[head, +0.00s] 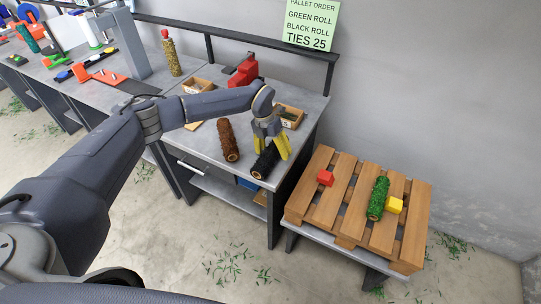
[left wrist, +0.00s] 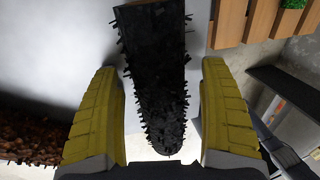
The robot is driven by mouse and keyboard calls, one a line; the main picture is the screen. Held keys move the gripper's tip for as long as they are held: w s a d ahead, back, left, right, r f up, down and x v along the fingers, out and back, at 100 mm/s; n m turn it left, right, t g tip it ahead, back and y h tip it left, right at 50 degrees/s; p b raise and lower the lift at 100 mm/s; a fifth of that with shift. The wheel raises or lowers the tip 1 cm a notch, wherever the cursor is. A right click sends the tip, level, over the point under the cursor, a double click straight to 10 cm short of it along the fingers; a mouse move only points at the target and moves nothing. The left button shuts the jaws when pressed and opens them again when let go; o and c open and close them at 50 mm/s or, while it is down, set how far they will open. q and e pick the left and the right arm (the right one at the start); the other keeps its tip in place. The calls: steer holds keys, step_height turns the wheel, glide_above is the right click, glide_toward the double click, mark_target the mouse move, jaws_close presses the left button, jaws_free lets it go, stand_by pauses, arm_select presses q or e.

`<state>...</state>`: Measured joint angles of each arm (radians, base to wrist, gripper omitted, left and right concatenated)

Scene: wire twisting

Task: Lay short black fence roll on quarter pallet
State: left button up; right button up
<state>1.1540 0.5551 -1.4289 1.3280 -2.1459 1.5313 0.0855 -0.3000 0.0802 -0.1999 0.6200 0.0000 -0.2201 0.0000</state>
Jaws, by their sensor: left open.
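The short black fence roll (head: 265,162) lies on the workbench near its right front edge. In the left wrist view the black roll (left wrist: 155,70) runs between the two yellow fingers. My left gripper (head: 271,148) is open, with its fingers on either side of the roll and gaps showing between them and it. The quarter pallet (head: 343,207) is wooden and stands low at the right of the bench. My right gripper is not in view.
A brown roll (head: 228,140) lies left of the black roll; it also shows in the left wrist view (left wrist: 28,138). Wooden boxes (head: 290,117) and a red tool (head: 243,71) stand behind. A gap separates bench and pallet. The pallet's left part has bare slats.

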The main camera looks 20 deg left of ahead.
arm_select(q)
steer(key=c, duration=1.4)
steer(key=shift+o, duration=0.2)
steer(key=shift+r, duration=0.1)
